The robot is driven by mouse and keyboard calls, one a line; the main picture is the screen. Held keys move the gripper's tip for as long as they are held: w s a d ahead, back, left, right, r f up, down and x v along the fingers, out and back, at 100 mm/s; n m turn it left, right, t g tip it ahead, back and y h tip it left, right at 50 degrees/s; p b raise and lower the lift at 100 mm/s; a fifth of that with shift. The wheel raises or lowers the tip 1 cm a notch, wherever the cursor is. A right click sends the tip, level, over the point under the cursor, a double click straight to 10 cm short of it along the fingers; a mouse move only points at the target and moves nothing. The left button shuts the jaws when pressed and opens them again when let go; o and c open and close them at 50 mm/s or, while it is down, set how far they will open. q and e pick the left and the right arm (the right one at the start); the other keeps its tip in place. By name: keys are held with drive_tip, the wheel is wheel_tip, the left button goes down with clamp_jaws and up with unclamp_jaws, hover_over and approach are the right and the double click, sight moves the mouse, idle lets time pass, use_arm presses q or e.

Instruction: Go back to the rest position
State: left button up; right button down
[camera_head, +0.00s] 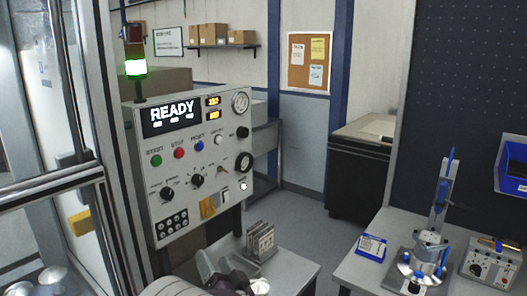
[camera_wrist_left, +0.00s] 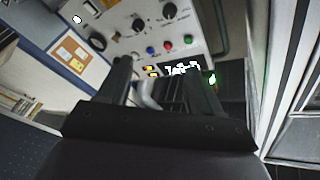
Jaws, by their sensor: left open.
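My left gripper (camera_head: 226,272) is low in the middle of the head view, in front of the control panel (camera_head: 222,128) and beside a small rack of plates. In the left wrist view its two dark fingers (camera_wrist_left: 162,88) stand apart with nothing held between them. The panel appears upside down beyond the fingers in that view. My right gripper is in neither view.
The plate rack (camera_head: 260,241) stands on a small table (camera_head: 290,268) close to my left gripper. A right-hand bench (camera_head: 345,272) carries a metal fixture with blue parts (camera_head: 428,250), a blue-and-white box (camera_head: 371,247) and a gauge box (camera_head: 493,262). Framed glazing (camera_head: 50,185) stands at left.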

use_arm(q)
drive_tip(key=s+d+f+m+g+h, duration=0.1)
drive_tip(key=d+f+g+h, duration=0.3)
drive_tip(key=f, duration=0.3)
drive_tip(key=s+d+f+g+h, duration=0.2)
drive_tip(key=d+f+h, duration=0.1)
drive_tip(key=f+h, duration=0.3)
drive_tip(key=s+a+f+g+h, duration=0.1)
drive_tip(key=s+f+g, duration=0.1)
drive_tip(key=s+g, duration=0.15)
drive_tip(key=s+a+f+g, duration=0.1)
drive_tip(key=s+f+g, duration=0.1)
drive_tip(key=s, duration=0.3)
drive_tip(key=s+a+r+n+g, duration=0.1)
drive_tip(key=s+a+g, duration=0.1)
drive_tip(key=s+a, duration=0.4)
drive_tip(key=s+a+r+n+g+y+b, duration=0.1)
drive_tip(key=s+a+n+g, duration=0.1)
drive_tip(key=s+a, duration=0.4)
drive_tip(key=shift+s+a+r, duration=0.25)
drive_tip(key=shift+a, duration=0.1)
drive_tip(key=shift+s+g, duration=0.15)
drive_tip(key=shift+g, duration=0.1)
